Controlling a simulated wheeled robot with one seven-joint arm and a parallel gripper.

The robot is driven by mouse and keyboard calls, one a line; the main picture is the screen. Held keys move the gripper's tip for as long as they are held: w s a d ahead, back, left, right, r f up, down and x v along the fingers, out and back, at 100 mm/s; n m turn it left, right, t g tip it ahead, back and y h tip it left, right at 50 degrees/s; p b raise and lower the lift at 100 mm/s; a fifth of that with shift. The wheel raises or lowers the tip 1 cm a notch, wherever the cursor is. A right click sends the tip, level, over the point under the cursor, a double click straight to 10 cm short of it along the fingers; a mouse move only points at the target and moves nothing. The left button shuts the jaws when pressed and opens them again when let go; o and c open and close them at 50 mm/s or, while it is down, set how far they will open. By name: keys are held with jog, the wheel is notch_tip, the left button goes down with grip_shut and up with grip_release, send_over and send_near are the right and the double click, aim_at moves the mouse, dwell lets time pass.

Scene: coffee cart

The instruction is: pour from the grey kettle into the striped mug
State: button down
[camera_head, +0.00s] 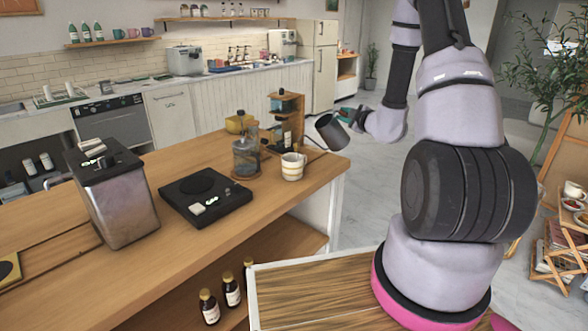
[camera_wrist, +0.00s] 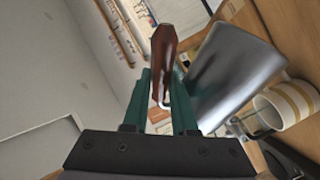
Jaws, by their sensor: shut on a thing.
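The grey kettle (camera_head: 332,132) is in the air just right of the counter's end, tilted with its spout side toward the left. My gripper (camera_head: 346,120) is shut on its handle; in the wrist view the green fingers (camera_wrist: 160,105) close around the brown handle (camera_wrist: 163,60), beside the grey kettle body (camera_wrist: 235,75). The striped mug (camera_head: 292,166), white with yellow bands, stands upright on the counter near its right end, left of and below the kettle. It also shows in the wrist view (camera_wrist: 285,105) near the spout. The mug's inside and any liquid cannot be made out.
A wooden stand (camera_head: 286,120) with dark parts stands behind the mug. A glass jar (camera_head: 246,157) is left of the mug, and a black scale-like hot plate (camera_head: 205,197) further left. A metal box (camera_head: 110,190) stands at the counter's left. The space right of the counter is open.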

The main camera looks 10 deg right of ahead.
dwell(0.3)
jog(key=shift+d+f+m, duration=0.2)
jog(key=shift+f+m, duration=0.1)
jog(key=shift+f, duration=0.15)
jog(key=shift+d+f+m, duration=0.2)
jog(key=shift+f+m, duration=0.1)
jog(key=shift+f, duration=0.15)
jog(key=shift+r, duration=0.1)
jog(key=shift+a+r, duration=0.1)
jog(key=shift+r, duration=0.2)
jog(key=shift+a+r+n, duration=0.1)
jog(key=shift+n, duration=0.2)
jog(key=shift+a+r, duration=0.1)
jog(key=shift+r, duration=0.15)
jog(key=shift+r, duration=0.1)
dwell(0.5)
jog(key=shift+a+r+n, duration=0.15)
jog(key=shift+n, duration=0.15)
